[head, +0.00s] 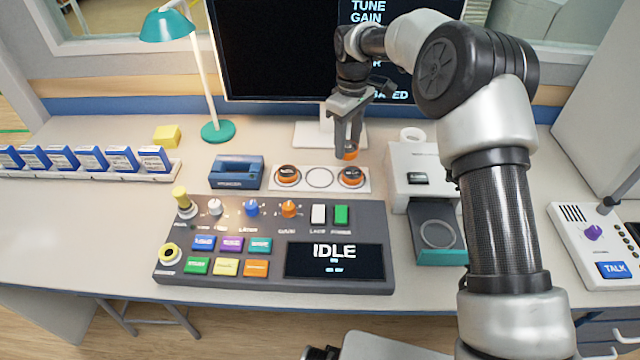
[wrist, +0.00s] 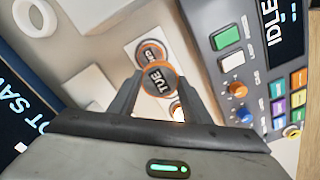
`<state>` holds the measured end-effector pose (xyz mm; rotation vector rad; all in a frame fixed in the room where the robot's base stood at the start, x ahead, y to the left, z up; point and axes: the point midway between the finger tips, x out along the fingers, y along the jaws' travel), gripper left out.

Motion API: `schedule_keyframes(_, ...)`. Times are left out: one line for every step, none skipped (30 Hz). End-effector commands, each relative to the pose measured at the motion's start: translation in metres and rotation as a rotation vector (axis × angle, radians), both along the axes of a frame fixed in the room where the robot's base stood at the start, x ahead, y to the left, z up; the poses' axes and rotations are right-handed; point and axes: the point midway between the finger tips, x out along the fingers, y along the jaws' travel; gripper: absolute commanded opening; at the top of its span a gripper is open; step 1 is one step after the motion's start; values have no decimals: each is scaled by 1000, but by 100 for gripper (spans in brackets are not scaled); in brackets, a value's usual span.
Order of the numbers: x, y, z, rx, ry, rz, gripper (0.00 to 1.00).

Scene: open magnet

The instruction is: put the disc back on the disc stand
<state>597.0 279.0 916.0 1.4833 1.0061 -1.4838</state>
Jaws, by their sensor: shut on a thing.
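The disc stand (head: 334,187) is a white plate behind the console with three round places. An orange-rimmed dark disc (head: 287,175) sits on its left place and another disc (head: 351,176) on its right place; the middle place shows an empty ring. My gripper (head: 349,152) is shut on a third orange disc (head: 351,155), held above and slightly behind the stand's right part. In the wrist view my gripper (wrist: 158,78) grips this disc (wrist: 159,77), lettered TUE, by its sides. The stand (wrist: 133,48) shows beyond it, partly hidden by disc and fingers.
A grey console (head: 270,285) with knobs and an IDLE display lies in front. A white device (head: 412,160) with an open drawer (head: 438,258) and empty ring stands right. A blue box (head: 236,172) is left of the stand; a monitor (head: 275,50) stands behind.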

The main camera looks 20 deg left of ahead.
Motion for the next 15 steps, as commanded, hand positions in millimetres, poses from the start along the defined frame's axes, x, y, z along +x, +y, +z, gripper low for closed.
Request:
schedule_keyframes(0, 21, -5, 0, -2, 8, 21)
schedule_keyframes(-1, 31, -5, 0, -2, 9, 21)
schedule_keyframes(-2, 42, -5, -1, -2, 11, 21)
schedule_keyframes(-3, 48, -5, -1, -2, 12, 21)
schedule_keyframes(-4, 55, -5, -2, -1, 12, 21)
schedule_keyframes(-5, 60, -4, -2, -1, 12, 21)
schedule_keyframes(-6, 65, -5, -2, -1, 13, 21)
schedule_keyframes(-6, 67, -5, -2, -1, 14, 21)
schedule_keyframes(-7, 70, -7, -2, 0, 14, 21)
schedule_keyframes(-7, 71, -10, -3, 0, 14, 21)
schedule_keyframes(-7, 71, -13, -3, 0, 13, 21)
schedule_keyframes(-8, 72, -19, -4, 1, 13, 21)
schedule_keyframes(-8, 71, -24, -3, 2, 13, 21)
schedule_keyframes(-8, 71, -29, -4, 3, 13, 21)
schedule_keyframes(-8, 71, -36, -3, 2, 13, 21)
